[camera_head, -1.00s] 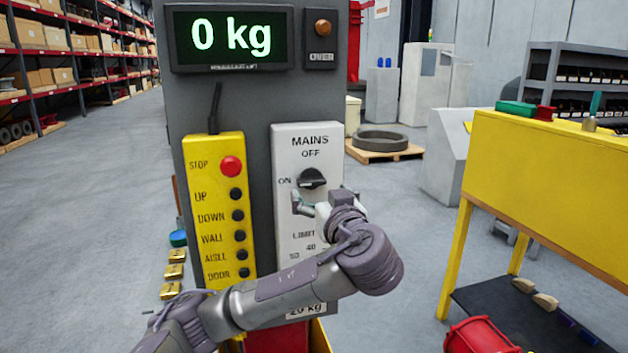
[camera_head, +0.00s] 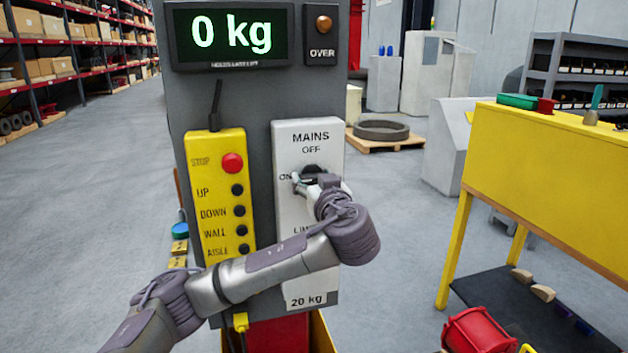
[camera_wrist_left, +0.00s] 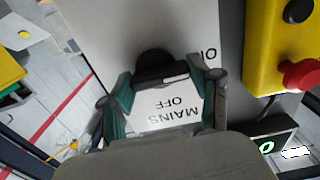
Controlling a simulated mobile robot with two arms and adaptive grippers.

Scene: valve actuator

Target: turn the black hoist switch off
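The black hoist switch (camera_head: 314,169) is a round knob on the white MAINS panel (camera_head: 310,128), below the word OFF and beside ON. My left gripper (camera_head: 305,184) is in front of it and partly hides it in the head view. In the left wrist view the knob (camera_wrist_left: 154,62) lies between the spread fingertips of my left gripper (camera_wrist_left: 165,82), and a pale mark shows on its side toward the ON label. I cannot tell whether either finger touches it. My right gripper is not in view.
A yellow pendant (camera_head: 222,190) with a red stop button (camera_head: 233,163) hangs left of the panel. The display (camera_head: 230,37) above reads 0 kg. A yellow bench (camera_head: 560,180) stands at the right.

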